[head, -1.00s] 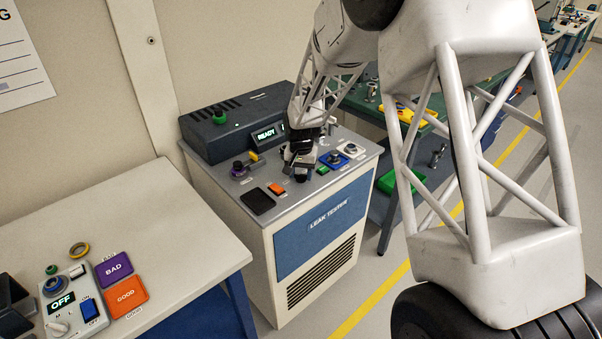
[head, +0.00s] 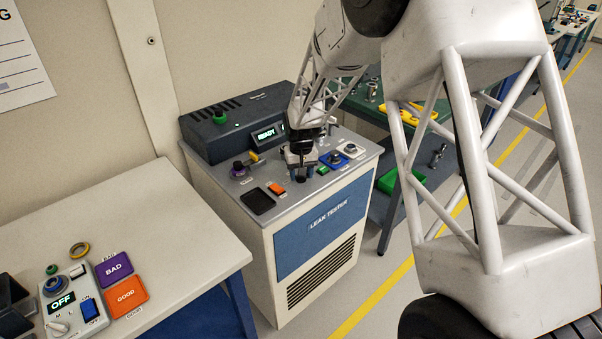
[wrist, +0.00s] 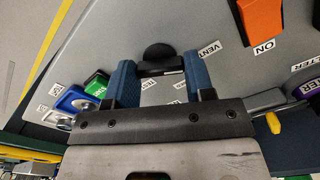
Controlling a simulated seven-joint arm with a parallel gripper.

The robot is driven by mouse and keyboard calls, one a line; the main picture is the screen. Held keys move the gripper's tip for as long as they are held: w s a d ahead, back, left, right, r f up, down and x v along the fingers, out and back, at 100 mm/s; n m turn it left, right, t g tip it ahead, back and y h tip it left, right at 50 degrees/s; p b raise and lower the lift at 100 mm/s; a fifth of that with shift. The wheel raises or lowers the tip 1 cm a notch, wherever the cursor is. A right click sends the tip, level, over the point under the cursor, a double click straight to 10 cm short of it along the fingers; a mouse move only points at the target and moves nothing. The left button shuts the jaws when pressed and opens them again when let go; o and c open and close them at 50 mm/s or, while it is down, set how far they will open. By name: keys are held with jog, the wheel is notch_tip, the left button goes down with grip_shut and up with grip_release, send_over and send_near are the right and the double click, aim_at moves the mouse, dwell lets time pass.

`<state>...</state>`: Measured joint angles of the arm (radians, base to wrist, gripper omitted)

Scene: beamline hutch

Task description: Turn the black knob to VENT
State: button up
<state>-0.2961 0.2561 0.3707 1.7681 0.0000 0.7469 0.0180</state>
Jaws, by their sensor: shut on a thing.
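The black knob (wrist: 159,55) shows in the wrist view between the two blue fingers of my gripper (wrist: 161,68). The fingers are shut on it from both sides. A VENT label (wrist: 209,48) lies on the grey panel just right of the knob in that view. Two smaller labels lie close to the fingers; their text is hard to read. Which way the knob points I cannot tell. In the head view my gripper (head: 302,174) is down at the front of the leak tester's top (head: 222,181) and hides the knob.
Near my gripper on the panel are an orange switch (head: 277,189), a green button (head: 323,170), a blue-based knob (head: 335,158) and a purple-based knob (head: 239,169). A display (head: 266,134) reads READY. A bench with another control box (head: 68,302) stands at the left.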

jog(key=o, duration=0.9)
jog(key=shift+r, duration=0.15)
jog(key=shift+r, duration=3.75)
jog(key=shift+d+r, duration=0.1)
